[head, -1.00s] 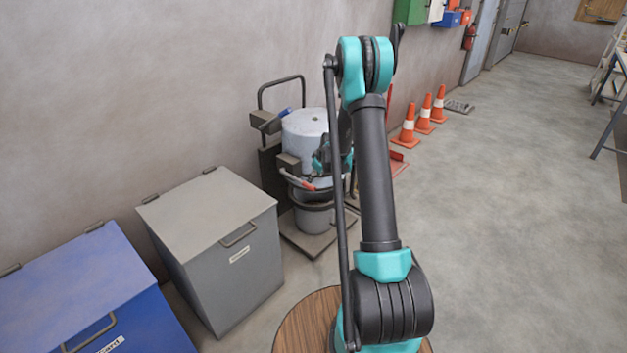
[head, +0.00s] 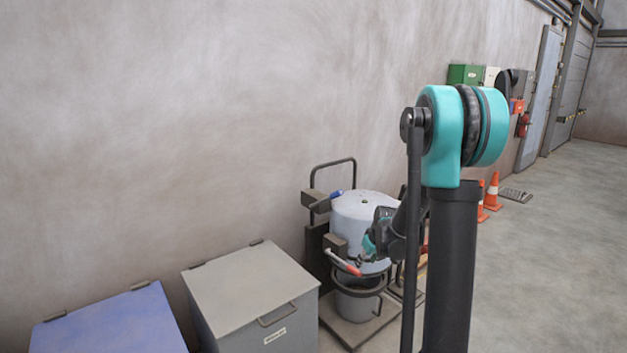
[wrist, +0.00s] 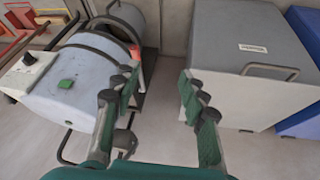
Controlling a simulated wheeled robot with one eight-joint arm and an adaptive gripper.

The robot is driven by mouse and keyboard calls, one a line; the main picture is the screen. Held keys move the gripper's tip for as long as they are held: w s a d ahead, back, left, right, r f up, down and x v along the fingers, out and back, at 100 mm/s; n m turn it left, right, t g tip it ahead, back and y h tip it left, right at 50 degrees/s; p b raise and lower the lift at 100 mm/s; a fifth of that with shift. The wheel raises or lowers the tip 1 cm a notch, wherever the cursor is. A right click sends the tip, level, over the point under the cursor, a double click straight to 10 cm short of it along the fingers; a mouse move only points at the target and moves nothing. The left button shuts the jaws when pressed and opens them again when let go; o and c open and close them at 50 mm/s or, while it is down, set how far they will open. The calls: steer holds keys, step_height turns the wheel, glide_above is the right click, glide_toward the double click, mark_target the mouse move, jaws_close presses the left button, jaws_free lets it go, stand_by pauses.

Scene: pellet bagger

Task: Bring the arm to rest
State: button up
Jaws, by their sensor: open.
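My gripper (wrist: 158,82) is open and empty, its two ridged green-grey fingers apart in the wrist view. Floor and a strip of wall show between them. In the head view my gripper (head: 372,238) is in front of the pellet bagger's pale blue-grey drum (head: 352,205), partly hidden by my arm. I cannot tell whether it touches the bagger. The drum also shows in the wrist view (wrist: 75,85), left of the fingers, with a green button on it.
A grey lidded bin (head: 252,285) stands left of the bagger, with a blue bin (head: 110,325) beyond it. The grey bin (wrist: 245,70) is close on the right in the wrist view. Orange cones (head: 493,190) stand along the wall. The floor at right is open.

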steer(key=s+r+m+g+h, duration=0.1)
steer(key=s+m, duration=0.4)
steer(key=s, duration=2.4)
steer(key=shift+s, duration=0.4)
steer(key=shift+o, duration=0.2)
steer(key=shift+r, duration=0.1)
